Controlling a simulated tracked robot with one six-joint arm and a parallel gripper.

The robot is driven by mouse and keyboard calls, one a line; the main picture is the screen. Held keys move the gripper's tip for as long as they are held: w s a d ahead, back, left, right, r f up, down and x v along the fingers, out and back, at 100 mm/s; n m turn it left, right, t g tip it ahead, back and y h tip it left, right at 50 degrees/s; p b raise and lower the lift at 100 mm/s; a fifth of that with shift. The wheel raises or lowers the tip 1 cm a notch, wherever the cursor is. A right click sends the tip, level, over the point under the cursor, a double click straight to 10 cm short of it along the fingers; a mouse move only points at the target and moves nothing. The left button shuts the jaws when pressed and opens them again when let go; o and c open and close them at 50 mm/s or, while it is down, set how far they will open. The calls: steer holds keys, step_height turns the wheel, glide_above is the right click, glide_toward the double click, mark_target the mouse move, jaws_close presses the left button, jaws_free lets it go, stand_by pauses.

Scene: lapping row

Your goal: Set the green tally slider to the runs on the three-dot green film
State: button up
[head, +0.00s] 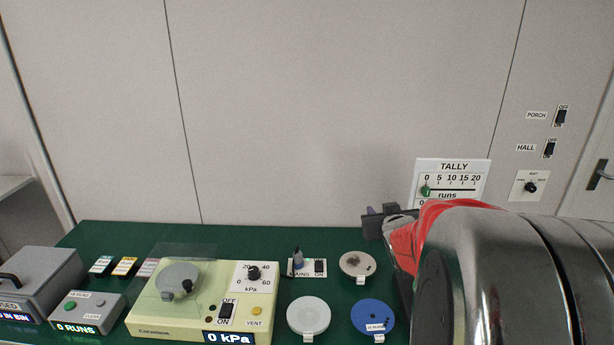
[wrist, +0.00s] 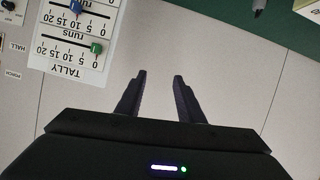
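The white TALLY panel (head: 478,166) is on the wall, and it shows at the upper left of the wrist view (wrist: 40,62), upside down. Its green slider (head: 426,190) stands at 0, the left end of its runs scale; the wrist view also shows this slider (wrist: 96,47) at 0. My gripper (wrist: 159,75) is open and empty, with bare wall between its fingers, beside the panel and apart from the slider. In the head view my gripper (head: 375,211) is partly hidden by my arm. A small green-edged film card (head: 101,265) lies on the bench; its dots are too small to read.
A blue slider (wrist: 75,6) sits mid-scale on another tally row. Orange (head: 125,266) and pink (head: 147,267) cards lie beside the green one. A counter box (head: 84,325) reads 0 RUNS. A cream machine (head: 185,325) and several discs occupy the green bench.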

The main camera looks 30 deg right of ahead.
steer(key=s+d+f+t+h, duration=0.1)
steer(key=s+d+f, duration=0.1)
steer(key=d, duration=0.7)
steer(key=m+t, duration=0.1)
steer(key=t, duration=0.2)
glide_toward(427, 194)
steer(key=shift+h, duration=0.4)
steer(key=v, duration=0.4)
steer(key=shift+s+a, duration=0.15)
steer(key=shift+a, duration=0.2)
steer(key=x, duration=1.3)
steer(key=shift+w+d+f, duration=0.1)
steer(key=shift+w+d, duration=0.15)
steer(key=shift+w, duration=0.1)
steer(key=shift+c, duration=0.2)
jaws_close()
steer(key=shift+a, duration=0.15)
